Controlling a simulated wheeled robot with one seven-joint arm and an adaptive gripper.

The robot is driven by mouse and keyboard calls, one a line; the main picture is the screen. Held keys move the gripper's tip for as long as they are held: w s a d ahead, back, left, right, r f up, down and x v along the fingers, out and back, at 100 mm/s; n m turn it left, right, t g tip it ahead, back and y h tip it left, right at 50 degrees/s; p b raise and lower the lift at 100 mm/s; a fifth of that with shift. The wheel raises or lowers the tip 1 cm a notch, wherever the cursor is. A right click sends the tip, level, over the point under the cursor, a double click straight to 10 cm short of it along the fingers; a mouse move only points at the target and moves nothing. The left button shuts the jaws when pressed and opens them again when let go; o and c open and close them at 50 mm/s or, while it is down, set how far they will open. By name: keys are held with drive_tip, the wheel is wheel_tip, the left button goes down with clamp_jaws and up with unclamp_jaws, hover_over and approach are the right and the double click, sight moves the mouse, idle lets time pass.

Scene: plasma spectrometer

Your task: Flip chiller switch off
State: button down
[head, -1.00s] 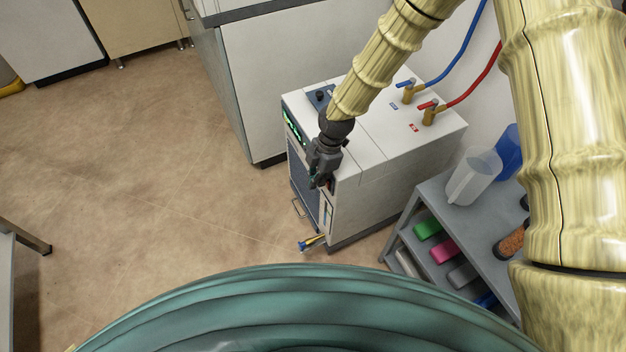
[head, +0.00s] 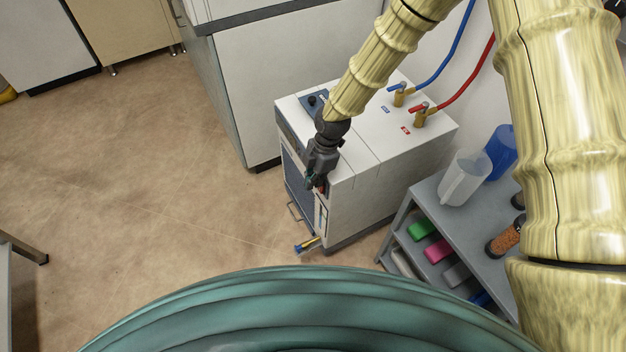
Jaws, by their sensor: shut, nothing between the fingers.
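The chiller (head: 372,165) is a white box-shaped unit with a dark front grille, standing on the floor in the middle of the head view. Its front display strip (head: 288,125) looks dark. A small red part, seemingly the switch (head: 323,188), shows at the front face right beside my fingertips. My gripper (head: 314,182) is shut and empty, pointing down at the upper front of the chiller. The gripper hides most of the switch, so its position cannot be read. I cannot tell whether the fingertips touch it.
Blue (head: 446,62) and red (head: 468,88) hoses join brass valves on the chiller's top. A grey shelf cart (head: 425,205) with a clear jug (head: 463,178) stands close on the right. A white cabinet (head: 270,85) is behind. The floor at left is clear.

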drive_tip(key=shift+r, duration=0.25)
drive_tip(key=s+a+p, duration=0.1)
drive_tip(key=s+a, duration=0.1)
drive_tip(key=a, duration=0.2)
drive_tip(key=w+d+r, duration=0.2)
drive_tip(key=d+r, duration=0.2)
drive_tip(key=r, duration=0.5)
drive_tip(key=shift+d+r, duration=0.15)
drive_tip(key=shift+r, duration=0.1)
drive_tip(key=shift+w, duration=0.1)
idle(0.4)
